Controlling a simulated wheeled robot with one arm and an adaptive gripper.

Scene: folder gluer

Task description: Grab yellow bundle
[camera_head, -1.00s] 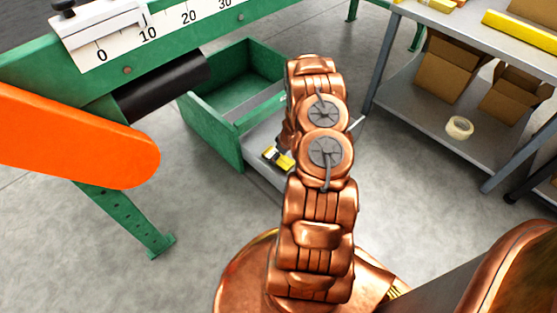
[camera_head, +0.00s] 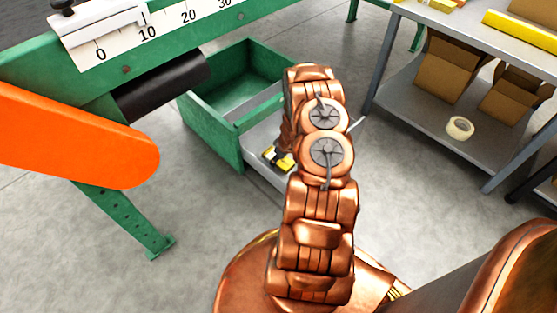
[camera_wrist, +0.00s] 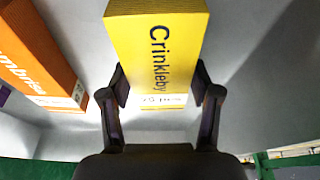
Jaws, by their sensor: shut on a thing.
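The yellow bundle (camera_wrist: 157,45), printed "Crinkleby" with a white label band, stands out in the wrist view between the fingers of my gripper (camera_wrist: 160,95). My gripper is shut on it, one dark finger against each side near the label end. In the head view a small part of the yellow bundle (camera_head: 283,161) shows beside my arm, low in the grey tray (camera_head: 262,145). My copper arm hides most of the gripper and the tray there.
An orange bundle (camera_wrist: 38,55) lies to the left of the yellow one in the wrist view. A green drawer-like bin (camera_head: 215,135) adjoins the tray. A shelf table (camera_head: 440,115) with cardboard boxes and a tape roll (camera_head: 460,128) stands at right.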

